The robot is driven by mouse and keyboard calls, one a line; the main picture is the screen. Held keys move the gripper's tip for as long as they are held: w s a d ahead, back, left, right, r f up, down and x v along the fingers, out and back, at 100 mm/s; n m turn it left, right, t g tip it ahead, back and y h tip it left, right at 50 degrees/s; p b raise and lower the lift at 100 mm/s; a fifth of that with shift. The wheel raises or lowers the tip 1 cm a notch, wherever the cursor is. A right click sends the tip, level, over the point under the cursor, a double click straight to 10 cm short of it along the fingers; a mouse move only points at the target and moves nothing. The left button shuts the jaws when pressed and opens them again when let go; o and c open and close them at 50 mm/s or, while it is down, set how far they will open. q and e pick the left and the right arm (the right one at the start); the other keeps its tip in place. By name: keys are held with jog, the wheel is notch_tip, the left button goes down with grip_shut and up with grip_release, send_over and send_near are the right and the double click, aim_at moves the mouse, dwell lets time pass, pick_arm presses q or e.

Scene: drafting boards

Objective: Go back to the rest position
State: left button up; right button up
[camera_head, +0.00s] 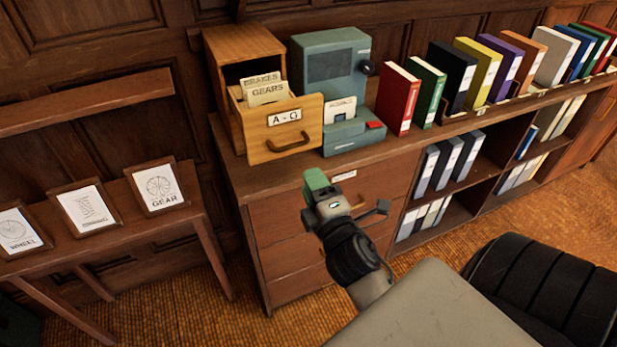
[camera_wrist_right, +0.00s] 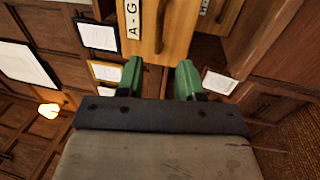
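My right gripper (camera_head: 318,187) is in front of the dark wooden cabinet, below and slightly right of the pulled-out A-G drawer (camera_head: 262,137). In the right wrist view its two green fingers (camera_wrist_right: 158,80) are spread apart, with nothing held between them. The A-G drawer front (camera_wrist_right: 150,28) and its handle (camera_wrist_right: 164,25) lie beyond the fingertips there, apart from them. The drawer holds upright cards marked BRAKES and GEARS (camera_head: 266,91). My left gripper is not in view.
A grey-green machine (camera_head: 328,68) with a card in its base stands right of the drawer box. Colored binders (camera_head: 398,97) line the cabinet top. Framed drawings (camera_head: 85,208) of a wheel, a spring-like part and a gear stand on a side table at left. Floor (camera_head: 170,290) shows between the furniture.

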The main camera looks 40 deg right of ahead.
jog(key=shift+f, duration=0.1)
dwell(0.4)
jog(key=s+a+f+m+g+y, duration=0.1)
jog(key=a+f+m+g, duration=0.15)
jog(key=f, duration=0.85)
jog(key=s+a+f+m+g+y, duration=0.1)
jog(key=s+f+g, duration=0.15)
jog(key=f, duration=0.95)
jog(key=a+f+m+g+y, duration=0.1)
jog(key=a+f+m+g, duration=0.15)
jog(key=f, duration=0.85)
jog(key=s+a+f+m+g+y, duration=0.1)
jog(key=s+a+f+m+g, duration=0.15)
jog(key=s+f+g, duration=0.75)
jog(key=s+d+f+m, duration=0.1)
jog(key=s+f+m, duration=0.1)
jog(key=s+f, duration=0.4)
jog(key=s+d+f+m, duration=0.1)
jog(key=s+f, duration=0.5)
jog(key=s, duration=0.9)
jog(key=shift+f+m+g, duration=0.3)
jog(key=shift+m+g, duration=0.15)
jog(key=shift+m, duration=0.2)
jog(key=shift+s+a, duration=0.1)
